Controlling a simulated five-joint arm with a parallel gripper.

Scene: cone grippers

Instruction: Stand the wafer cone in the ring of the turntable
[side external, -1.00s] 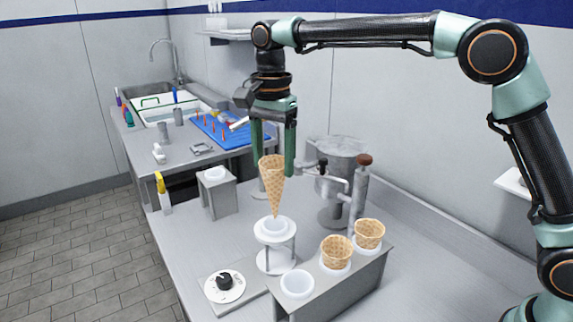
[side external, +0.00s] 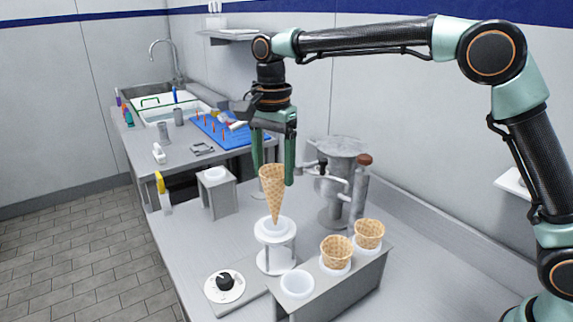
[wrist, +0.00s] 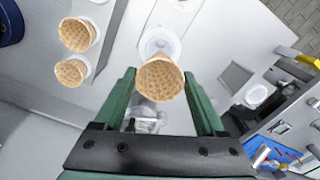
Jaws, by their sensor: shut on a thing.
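The wafer cone (side external: 272,190) is upright, wide mouth up, between the two green fingers of my gripper (side external: 273,176). My gripper is shut on it near its rim. The cone's tip is at the white ring (side external: 287,231) on top of the turntable (side external: 276,266); I cannot tell how deep it sits in the ring. In the wrist view the cone's open mouth (wrist: 160,80) lies just beyond and between the fingertips (wrist: 163,88) and partly covers the white ring (wrist: 158,42).
A grey rack (side external: 345,290) at the front right holds two wafer cones (side external: 337,251) and an empty white ring (side external: 297,284). A dial (side external: 224,286) lies in front. A grey block with a white cup (side external: 216,190) stands left. A metal machine with a lever (side external: 345,175) stands close behind right.

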